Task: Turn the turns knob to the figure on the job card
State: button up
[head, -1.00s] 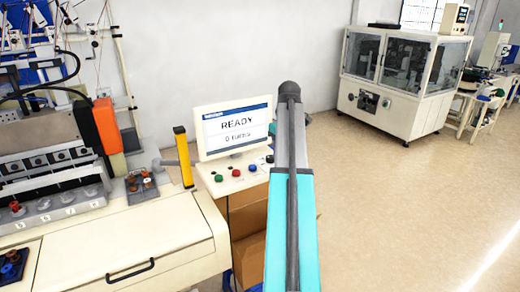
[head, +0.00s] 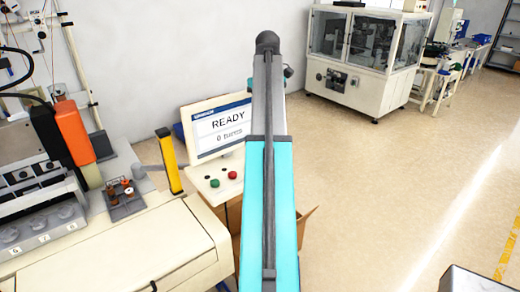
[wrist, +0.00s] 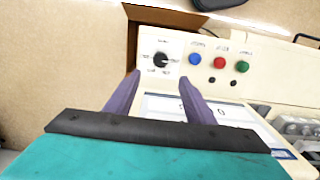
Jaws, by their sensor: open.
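The black knob (wrist: 160,59) sits on the cream control panel (wrist: 180,44) in the wrist view, with small labels around it too blurred to read. A pale mark shows on its right side. My gripper (wrist: 160,77) is open and empty, its two purple fingers apart on either side of the knob's line, the knob just beyond the tips. I cannot tell its height above the panel. In the head view the screen (head: 219,131) reads READY and 0 turns; my arm hides the knob and gripper there. I make out no job card.
Blue (wrist: 195,59), red (wrist: 218,63) and green (wrist: 241,66) buttons sit right of the knob. A yellow post (head: 168,161) stands left of the screen. An open cardboard box (head: 305,222) is below the panel.

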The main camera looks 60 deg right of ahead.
jog(key=shift+a+f+p, duration=0.1)
jog(key=shift+f+p, duration=1.4)
jog(key=shift+f, duration=5.45)
jog(key=c, duration=1.1)
jog(key=shift+o, duration=0.2)
